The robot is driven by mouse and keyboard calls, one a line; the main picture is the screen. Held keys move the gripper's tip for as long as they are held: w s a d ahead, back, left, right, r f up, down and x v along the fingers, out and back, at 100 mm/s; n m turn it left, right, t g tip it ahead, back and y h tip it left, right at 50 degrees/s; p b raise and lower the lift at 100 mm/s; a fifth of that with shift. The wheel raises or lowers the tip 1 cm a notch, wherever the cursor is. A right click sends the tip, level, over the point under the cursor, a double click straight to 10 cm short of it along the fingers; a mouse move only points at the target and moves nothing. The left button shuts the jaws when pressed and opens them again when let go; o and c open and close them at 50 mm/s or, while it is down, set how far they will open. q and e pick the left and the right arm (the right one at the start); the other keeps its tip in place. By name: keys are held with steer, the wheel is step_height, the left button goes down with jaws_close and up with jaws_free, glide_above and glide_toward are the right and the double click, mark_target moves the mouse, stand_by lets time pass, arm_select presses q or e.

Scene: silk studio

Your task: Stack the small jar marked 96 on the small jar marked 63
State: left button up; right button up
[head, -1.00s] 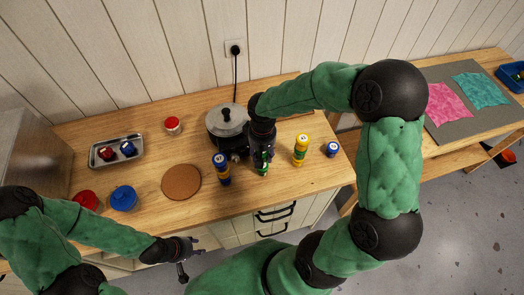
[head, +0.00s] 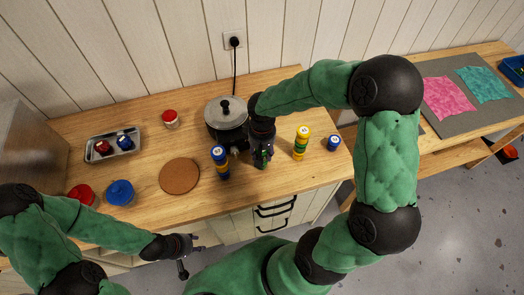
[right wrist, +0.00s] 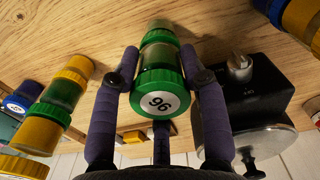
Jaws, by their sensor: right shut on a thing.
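The small jar marked 96 (right wrist: 160,95) has a green lid and a clear body, and its label faces the camera in the right wrist view. My right gripper (right wrist: 163,80) is shut on it, with a finger on each side. In the head view my right gripper (head: 263,156) is over the front of the table, between two banded stacks. An olive piece (right wrist: 158,25) shows past the jar's far end; I cannot tell whether they touch. I cannot read the mark 63 on any jar. My left gripper (head: 190,254) is open and empty before the table's front edge.
A blue-topped stack (head: 220,163) stands left of the right gripper, a yellow-and-green stack (head: 302,143) right of it. A blue-lidded jar (head: 333,143) is farther right. A pot (head: 226,112) on a black cooker stands close behind. A round brown board (head: 180,176) lies left.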

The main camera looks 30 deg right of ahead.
steer(key=shift+f+b, duration=0.35)
steer(key=shift+f, duration=0.1)
steer(key=o, duration=1.3)
steer(key=shift+c, duration=0.2)
step_height(320, 180, up, 12)
